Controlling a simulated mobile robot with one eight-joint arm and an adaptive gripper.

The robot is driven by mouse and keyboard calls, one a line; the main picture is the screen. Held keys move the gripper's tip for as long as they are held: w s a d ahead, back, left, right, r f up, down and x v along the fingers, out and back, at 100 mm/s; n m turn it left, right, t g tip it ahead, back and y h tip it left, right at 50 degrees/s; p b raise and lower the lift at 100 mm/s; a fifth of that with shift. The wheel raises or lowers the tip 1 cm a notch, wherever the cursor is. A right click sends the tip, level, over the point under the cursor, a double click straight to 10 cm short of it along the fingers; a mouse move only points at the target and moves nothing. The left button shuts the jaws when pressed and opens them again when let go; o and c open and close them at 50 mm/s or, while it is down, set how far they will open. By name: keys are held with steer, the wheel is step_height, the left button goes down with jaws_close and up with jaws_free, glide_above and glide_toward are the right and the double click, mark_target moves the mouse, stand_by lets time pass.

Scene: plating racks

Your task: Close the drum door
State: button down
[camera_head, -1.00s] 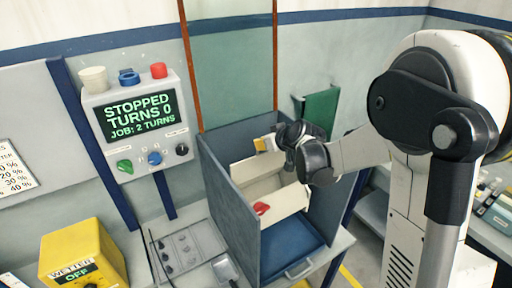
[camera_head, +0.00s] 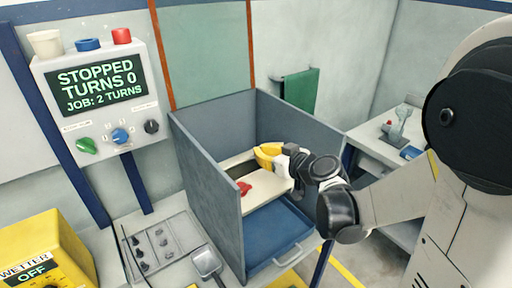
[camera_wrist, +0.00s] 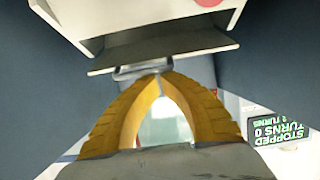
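The cream drum (camera_head: 272,183) sits inside a blue-grey open-topped housing (camera_head: 208,183), with a red knob (camera_head: 243,188) on its front. In the wrist view a pale drum part (camera_wrist: 130,18) with a red disc (camera_wrist: 208,2) is at the top, above a dark gap and a flat plate edge. A small grey handle (camera_wrist: 128,73) shows just below that edge. My gripper (camera_head: 259,154) reaches into the housing from the right. Its yellow fingertips (camera_wrist: 160,80) are together at the handle; whether they pinch it is unclear. My gripper hides part of the drum, and which panel is the door is unclear.
A blue tray (camera_head: 275,232) with a handle lies below the drum. The control panel (camera_head: 100,90) reads STOPPED, TURNS 0, JOB: 2 TURNS. A yellow wetter box (camera_head: 45,245) reads OFF. The housing's side walls stand close around my gripper.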

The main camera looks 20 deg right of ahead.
steer(key=f+b, duration=0.1)
steer(key=s+f+b, duration=0.1)
steer(key=f, duration=0.1)
steer(key=s+f+b, duration=0.1)
steer(key=shift+d+f, duration=0.2)
steer(key=shift+d, duration=0.15)
steer(key=shift+s+d+f+b, duration=0.1)
steer(key=shift+s+f+b, duration=0.05)
steer(key=shift+f+b, duration=0.6)
steer(key=shift+s+f+b, duration=0.15)
steer(key=shift+f+b, duration=0.5)
steer(key=shift+b, duration=0.05)
